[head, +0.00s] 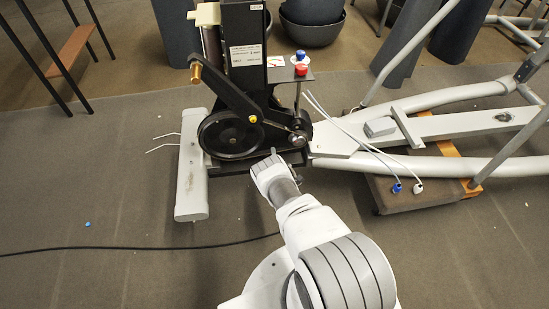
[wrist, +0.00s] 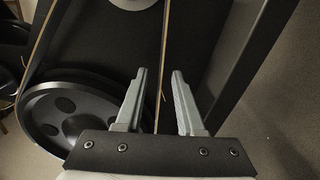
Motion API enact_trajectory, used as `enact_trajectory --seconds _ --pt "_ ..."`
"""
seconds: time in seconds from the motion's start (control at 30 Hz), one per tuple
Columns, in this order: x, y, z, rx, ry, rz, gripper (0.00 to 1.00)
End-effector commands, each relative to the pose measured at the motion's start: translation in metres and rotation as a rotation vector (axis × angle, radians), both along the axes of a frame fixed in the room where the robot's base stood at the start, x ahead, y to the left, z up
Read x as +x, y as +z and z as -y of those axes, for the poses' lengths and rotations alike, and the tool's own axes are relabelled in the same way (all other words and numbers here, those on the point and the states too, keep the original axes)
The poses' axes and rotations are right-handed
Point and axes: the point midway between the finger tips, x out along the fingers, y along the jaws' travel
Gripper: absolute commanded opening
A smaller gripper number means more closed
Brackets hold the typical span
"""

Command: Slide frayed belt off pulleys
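A thin tan belt (wrist: 164,40) runs down the wrist view, edge-on, with a small loose thread at its side. Its other strand (wrist: 40,40) slants down at the left to a large black pulley (wrist: 70,115) with round holes. Part of a pale upper pulley (wrist: 132,3) shows at the top edge. My gripper (wrist: 159,72) is open, with one finger on each side of the near strand and gaps visible on both sides. In the head view my gripper (head: 272,158) is at the front of the machine, below right of the black wheel (head: 230,134); the belt cannot be made out there.
A black crank arm (head: 226,92) crosses above the wheel. A dark upright frame (wrist: 245,65) stands right of my fingers. White cables with blue (head: 397,188) and white ends lie over a brown block (head: 425,194). A black cord (head: 140,246) lies on open floor at left.

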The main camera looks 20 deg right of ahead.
Motion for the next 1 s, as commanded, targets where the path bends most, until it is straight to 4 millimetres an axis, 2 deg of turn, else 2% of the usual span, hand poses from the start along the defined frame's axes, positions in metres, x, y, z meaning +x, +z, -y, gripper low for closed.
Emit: enact_trajectory --seconds 1.0 --pt "0.018 0.0 0.006 -0.001 0.0 0.0 0.38"
